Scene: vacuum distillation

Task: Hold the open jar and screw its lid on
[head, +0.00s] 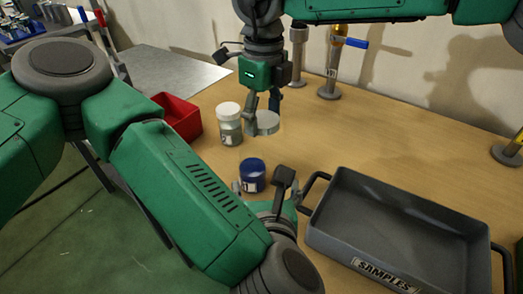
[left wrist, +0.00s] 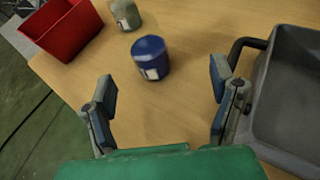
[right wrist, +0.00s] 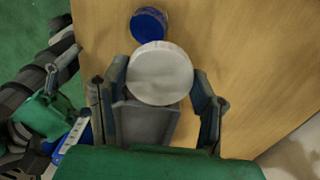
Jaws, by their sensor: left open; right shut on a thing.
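A blue jar (head: 252,175) with a white label stands upright on the table. In the left wrist view, the blue jar (left wrist: 150,58) is ahead of the open fingers. My left gripper (head: 267,190) is low and beside it; its fingers are apart with nothing between them (left wrist: 163,88). The right wrist view shows the lid (right wrist: 160,73) between both fingers, with the blue jar (right wrist: 149,25) beyond. I cannot tell whether the blue jar's top is open.
A grey SAMPLES tray (head: 395,235) fills the front right. Metal posts (head: 331,62) stand at the back. Table right of the lid is clear.

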